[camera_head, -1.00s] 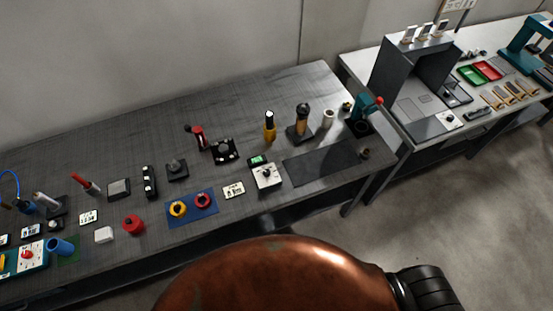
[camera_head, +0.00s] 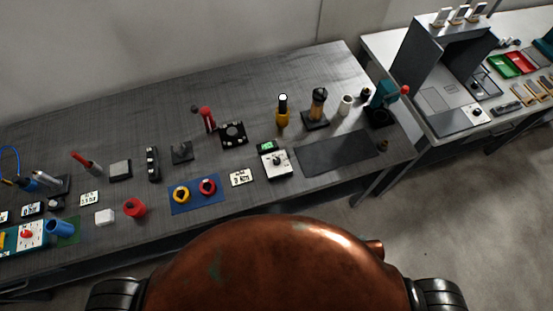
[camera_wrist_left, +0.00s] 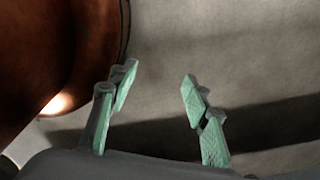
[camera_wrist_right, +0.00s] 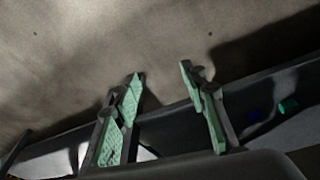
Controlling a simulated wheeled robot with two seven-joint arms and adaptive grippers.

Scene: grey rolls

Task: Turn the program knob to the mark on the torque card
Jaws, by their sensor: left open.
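A white box (camera_head: 284,169) with a dark knob (camera_head: 277,160) on top stands near the front edge of the dark bench, with a small green-screen display (camera_head: 266,146) just behind it. A white card (camera_head: 241,177) with dark print lies to its left; the print is too small to read surely. Far left, a teal box has a white face and a red knob (camera_head: 27,234). My left gripper (camera_wrist_left: 159,73) is open and empty over the floor, beside my copper body. My right gripper (camera_wrist_right: 161,72) is open and empty. Neither gripper shows in the head view.
A blue mat (camera_head: 194,206) with a yellow and a red ring lies left of the card. A dark mat (camera_head: 345,153) lies right of the box. Several tools stand behind. A second bench (camera_head: 450,143) with a grey hood stands at the right. Grey floor lies in front.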

